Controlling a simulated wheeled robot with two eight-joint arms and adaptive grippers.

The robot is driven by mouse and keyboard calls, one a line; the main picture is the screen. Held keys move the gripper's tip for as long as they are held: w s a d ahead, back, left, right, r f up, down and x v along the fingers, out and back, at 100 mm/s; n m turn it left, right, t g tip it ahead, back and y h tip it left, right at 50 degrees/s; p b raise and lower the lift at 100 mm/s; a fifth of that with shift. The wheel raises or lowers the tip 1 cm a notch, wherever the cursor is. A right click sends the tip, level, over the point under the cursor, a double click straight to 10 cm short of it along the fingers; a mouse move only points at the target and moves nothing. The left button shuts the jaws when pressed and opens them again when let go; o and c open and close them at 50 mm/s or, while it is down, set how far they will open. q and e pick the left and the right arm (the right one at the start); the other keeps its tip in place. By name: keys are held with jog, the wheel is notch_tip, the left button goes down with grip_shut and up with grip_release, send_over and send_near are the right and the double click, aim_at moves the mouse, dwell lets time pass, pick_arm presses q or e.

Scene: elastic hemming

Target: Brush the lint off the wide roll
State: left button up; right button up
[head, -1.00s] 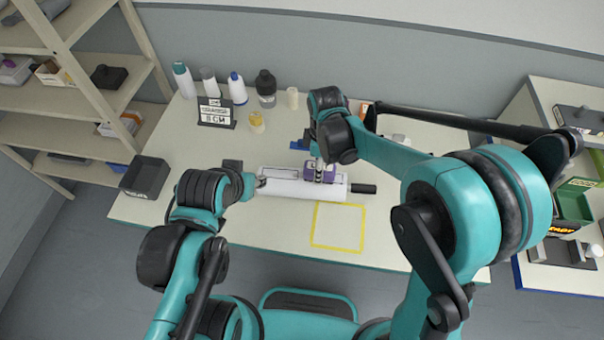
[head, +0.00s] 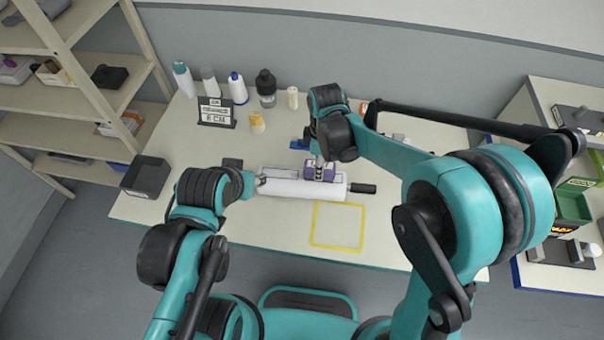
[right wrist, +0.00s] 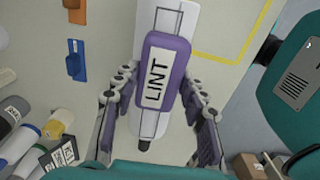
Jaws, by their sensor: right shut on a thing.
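The wide roll is a white cylinder (head: 290,188) lying across the table, with a black handle (head: 363,188) at its right end. It also shows as a white strip in the right wrist view (right wrist: 178,18). My right gripper (head: 320,163) is shut on a purple brush (right wrist: 160,70) labelled LINT. The brush is over the right part of the roll; I cannot tell whether it touches. My left gripper (head: 257,183) is at the left end of the roll; its fingers are too small to read. No lint can be made out.
A yellow square outline (head: 338,226) marks the table in front of the roll. A black bin (head: 146,176) stands at the left. Several bottles and a sign (head: 216,112) line the back edge. Blue (right wrist: 74,66) and orange pieces lie behind the roll.

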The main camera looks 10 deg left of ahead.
jog(key=shift+r+p, duration=1.7)
jog(key=shift+r, duration=1.05)
jog(key=shift+f, duration=0.1)
